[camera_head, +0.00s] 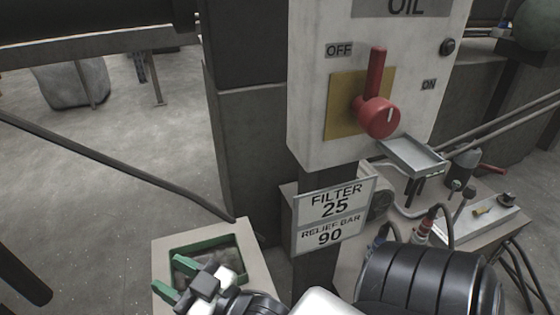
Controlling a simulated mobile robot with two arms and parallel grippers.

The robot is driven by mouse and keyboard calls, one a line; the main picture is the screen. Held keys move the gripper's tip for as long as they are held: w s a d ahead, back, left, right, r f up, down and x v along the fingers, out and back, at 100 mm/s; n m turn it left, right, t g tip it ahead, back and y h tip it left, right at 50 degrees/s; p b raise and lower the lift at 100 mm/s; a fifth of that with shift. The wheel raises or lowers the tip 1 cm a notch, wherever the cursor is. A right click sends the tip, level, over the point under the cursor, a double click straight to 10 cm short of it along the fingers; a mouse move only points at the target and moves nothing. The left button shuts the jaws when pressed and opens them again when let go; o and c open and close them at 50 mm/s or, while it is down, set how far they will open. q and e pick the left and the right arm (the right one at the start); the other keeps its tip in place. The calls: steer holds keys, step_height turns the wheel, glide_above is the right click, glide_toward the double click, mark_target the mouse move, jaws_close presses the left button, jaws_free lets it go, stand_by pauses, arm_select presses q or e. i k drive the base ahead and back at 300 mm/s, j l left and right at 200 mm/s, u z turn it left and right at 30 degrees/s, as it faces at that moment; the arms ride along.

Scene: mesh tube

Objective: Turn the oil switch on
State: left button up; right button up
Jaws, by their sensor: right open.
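The oil switch is a red rotary handle (376,105) on a yellow plate (343,112), mounted on a white box (310,120) under an "OIL" label (405,7). Its lever points up, nearer the "OFF" label (339,50) at upper left than the "ON" label (429,85) at right. My right gripper (174,277), with green fingertips, is open at the bottom, well below and left of the switch, and touches nothing I can make out on the switch box. My left gripper is not in view.
A sign (334,214) reading "FILTER 25, RELIEF BAR 90" hangs below the switch box. A small metal tray (414,157) juts out at its lower right. Valves and hoses (465,165) crowd the right.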

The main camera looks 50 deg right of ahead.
mark_target(378, 117)
steer(key=k+z, duration=0.1)
steer(key=z, duration=0.3)
steer(key=l+z, duration=0.1)
steer(key=z, duration=0.3)
steer(key=k+l+z, duration=0.1)
steer(key=z, duration=0.25)
steer(key=l+z, duration=0.15)
steer(key=z, duration=0.25)
steer(key=k, duration=0.05)
